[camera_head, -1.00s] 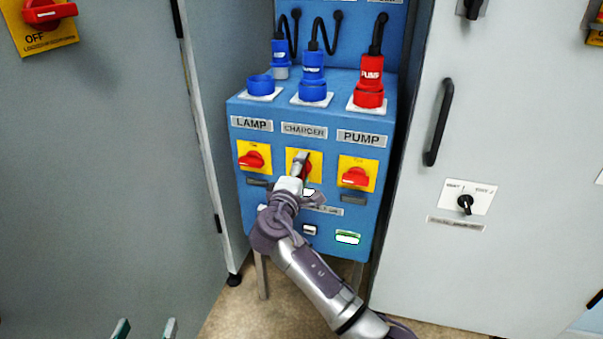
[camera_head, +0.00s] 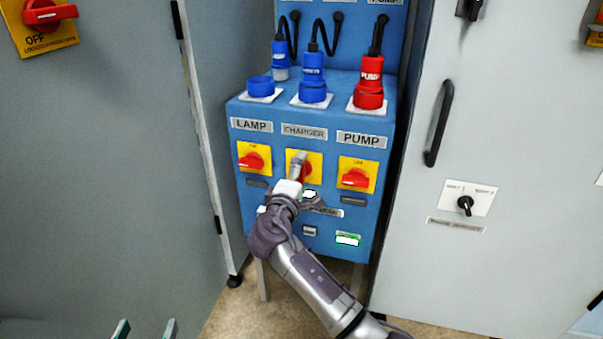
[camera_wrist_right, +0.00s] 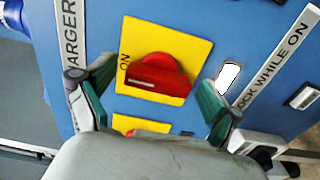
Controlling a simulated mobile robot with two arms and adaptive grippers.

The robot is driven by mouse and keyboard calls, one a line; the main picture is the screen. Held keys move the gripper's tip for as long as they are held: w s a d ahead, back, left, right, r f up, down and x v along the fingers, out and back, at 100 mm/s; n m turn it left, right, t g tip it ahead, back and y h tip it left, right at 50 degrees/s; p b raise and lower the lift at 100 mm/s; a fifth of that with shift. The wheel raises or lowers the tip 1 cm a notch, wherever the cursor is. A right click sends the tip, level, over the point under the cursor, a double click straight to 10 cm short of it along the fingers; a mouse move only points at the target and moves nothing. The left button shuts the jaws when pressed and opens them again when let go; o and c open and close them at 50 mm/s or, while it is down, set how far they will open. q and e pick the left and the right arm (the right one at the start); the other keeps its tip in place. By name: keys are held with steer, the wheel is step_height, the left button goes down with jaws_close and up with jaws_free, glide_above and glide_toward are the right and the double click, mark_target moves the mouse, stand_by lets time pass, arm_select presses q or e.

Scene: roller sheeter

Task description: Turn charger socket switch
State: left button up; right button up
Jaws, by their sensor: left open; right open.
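The charger socket switch is a red rotary knob (camera_wrist_right: 158,76) on a yellow plate marked ON. In the head view it sits under the CHARGER label (camera_head: 304,132), and its knob (camera_head: 307,173) is partly hidden by my right gripper (camera_head: 298,168). In the wrist view my right gripper (camera_wrist_right: 161,80) is open, with one finger on either side of the knob. Gaps show between the fingers and the knob there, so no grip is seen. My left gripper (camera_head: 145,328) is open at the bottom left edge of the head view, far from the panel.
The LAMP switch (camera_head: 253,158) and PUMP switch (camera_head: 356,176) flank the charger switch closely. Blue plugs (camera_head: 312,75) and a red plug (camera_head: 369,80) stand above on the blue box (camera_head: 235,107). Grey cabinets stand on both sides; the right one has a black handle (camera_head: 438,122).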

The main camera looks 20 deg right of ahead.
steer(key=v, duration=1.1)
steer(key=shift+s+a, duration=0.1)
steer(key=shift+a, duration=0.05)
